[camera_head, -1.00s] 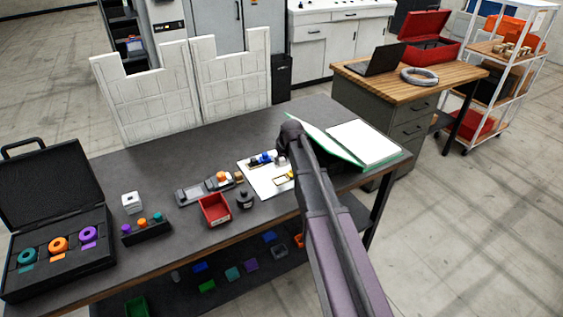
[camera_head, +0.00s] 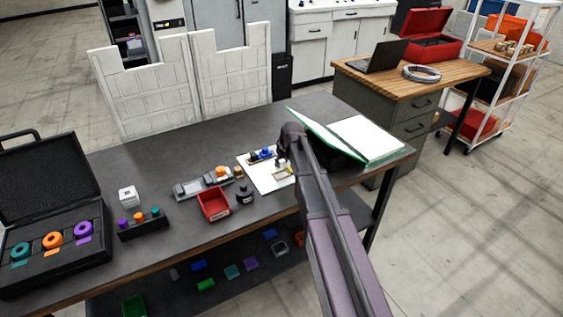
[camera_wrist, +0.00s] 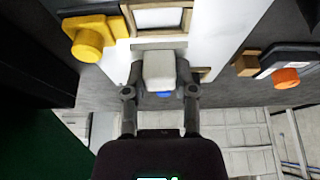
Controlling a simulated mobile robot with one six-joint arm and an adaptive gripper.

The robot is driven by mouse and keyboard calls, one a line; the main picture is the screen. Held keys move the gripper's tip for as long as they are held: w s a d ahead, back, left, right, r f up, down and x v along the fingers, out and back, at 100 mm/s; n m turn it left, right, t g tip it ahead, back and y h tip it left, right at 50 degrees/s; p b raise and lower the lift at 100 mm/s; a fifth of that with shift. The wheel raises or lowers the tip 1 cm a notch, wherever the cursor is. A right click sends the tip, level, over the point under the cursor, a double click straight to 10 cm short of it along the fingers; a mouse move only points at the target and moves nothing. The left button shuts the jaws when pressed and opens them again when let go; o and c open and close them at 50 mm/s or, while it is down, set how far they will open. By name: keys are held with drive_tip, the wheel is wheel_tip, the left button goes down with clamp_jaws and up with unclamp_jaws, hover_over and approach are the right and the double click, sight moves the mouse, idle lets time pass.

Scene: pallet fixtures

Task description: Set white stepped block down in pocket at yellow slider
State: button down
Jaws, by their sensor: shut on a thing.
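My gripper (camera_wrist: 160,92) is shut on the white stepped block (camera_wrist: 160,68), pale and rounded at the top, with a small blue patch below it. In the wrist view the block hangs over the white board, just below a wood-edged square pocket (camera_wrist: 160,18). The yellow slider (camera_wrist: 90,40), with a round knob, is left of that pocket. A second wooden edge shows right of the block, partly hidden by a finger. In the head view the block (camera_head: 281,163) is small above the white board (camera_head: 262,183), beside my arm. Its height above the board is unclear.
A green binder (camera_head: 355,137) lies open right of the board. A red bin (camera_head: 213,203), a black round item (camera_head: 244,193) and a grey fixture with an orange knob (camera_head: 205,182) stand to its left. An open black case (camera_head: 50,225) is at far left.

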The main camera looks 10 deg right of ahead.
sight(283, 167)
drive_tip(key=shift+f+b, duration=0.85)
drive_tip(key=shift+f, duration=0.3)
drive_tip(key=shift+f+b, duration=0.95)
idle(1.2)
drive_tip(key=shift+c, duration=1.7)
unclamp_jaws()
drive_tip(key=o, duration=0.3)
drive_tip(key=shift+o, duration=0.2)
drive_tip(key=shift+r+p, duration=4.5)
drive_tip(key=shift+r, duration=0.05)
